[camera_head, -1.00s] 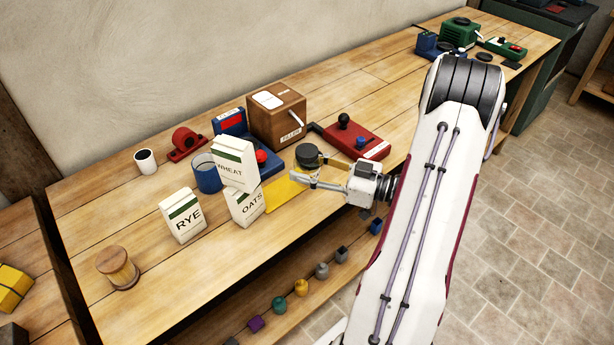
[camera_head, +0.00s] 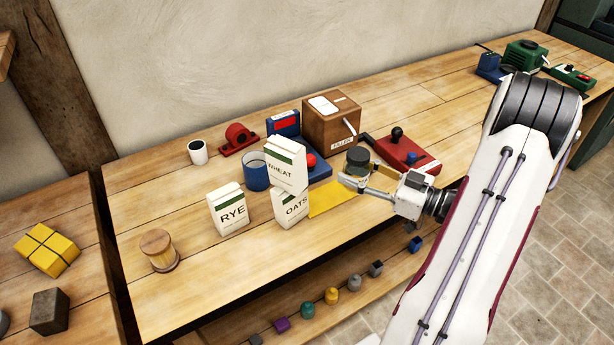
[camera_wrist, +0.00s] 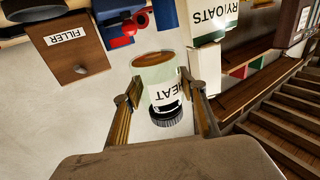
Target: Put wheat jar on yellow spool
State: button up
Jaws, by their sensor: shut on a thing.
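A blue cup (camera_head: 255,172), filler box (camera_head: 331,122), red device (camera_head: 405,150) and yellow sheet (camera_head: 332,198) are near. Bench around the spool is free.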

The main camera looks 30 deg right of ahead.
jog(key=shift+r, duration=0.1)
notch_tip(320, 180, up, 14)
jog(key=shift+f, duration=0.1)
jog(key=shift+w+a+r+m+t+h, duration=0.35)
jog(key=shift+w+a+r+m+h, duration=1.2)
jog(key=shift+w+a+r, duration=1.95)
jog(key=shift+w+a+r+m+t+h, duration=0.3)
jog(key=shift+w+a+r+m+h, duration=1.15)
jog(key=shift+w, duration=3.35)
jog(key=shift+w+a+r+m+t+h, duration=0.35)
jog(key=shift+w+a+r+m+h, duration=0.25)
jog(key=shift+w+a+r+h, duration=2.55)
jog(key=s+a+f+m+g+h, duration=0.1)
jog(key=a+f+m+g+h, duration=0.15)
jog(key=a, duration=0.65)
jog(key=s+a+f+m+g+h, duration=0.1)
jog(key=a+f+m+h, duration=0.25)
jog(key=a, duration=0.65)
jog(key=s+a+f+h, duration=0.1)
jog(key=s+a+f, duration=0.4)
jog(key=f, duration=0.2)
jog(key=s+a+f+m+g+h, duration=0.1)
jog(key=s+a+f+h, duration=0.1)
jog(key=s+a+f, duration=0.3)
jog(key=shift+s+a+f, duration=0.35)
jog(key=shift+s+f, duration=0.15)
jog(key=shift+f, duration=1.2)
